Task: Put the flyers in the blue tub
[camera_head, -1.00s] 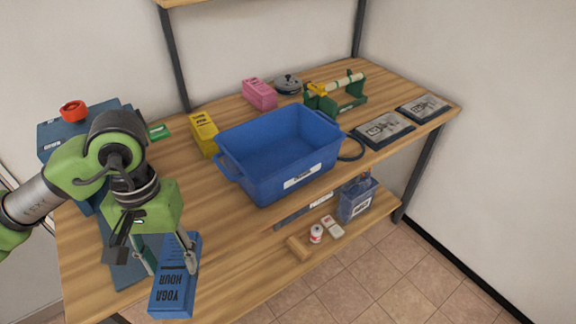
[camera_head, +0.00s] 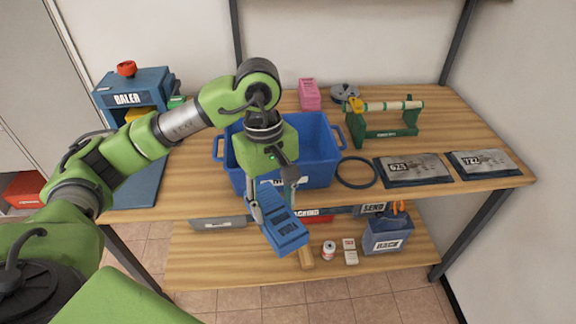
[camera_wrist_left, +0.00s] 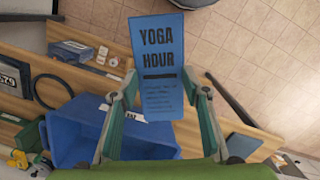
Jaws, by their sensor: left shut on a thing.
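The blue tub (camera_head: 318,176) stands on the wooden table, open at the top. It also shows at lower left in the left wrist view (camera_wrist_left: 72,135). My left gripper (camera_head: 273,204) is shut on a blue block of flyers (camera_head: 287,234), held tilted in front of the tub's front wall, outside it. In the left wrist view the flyers (camera_wrist_left: 158,62) read "YOGA HOUR" and sit between the fingers. A pink flyer stack (camera_head: 309,95) lies behind the tub. My right gripper is not in view.
The blue baler (camera_head: 135,85) stands at the left. A green dispenser (camera_head: 385,128), a dark cable loop (camera_head: 357,173) and two grey mailers (camera_head: 413,169) (camera_head: 483,163) lie right of the tub. A lower shelf holds a small tub (camera_head: 386,238), a can and small boxes.

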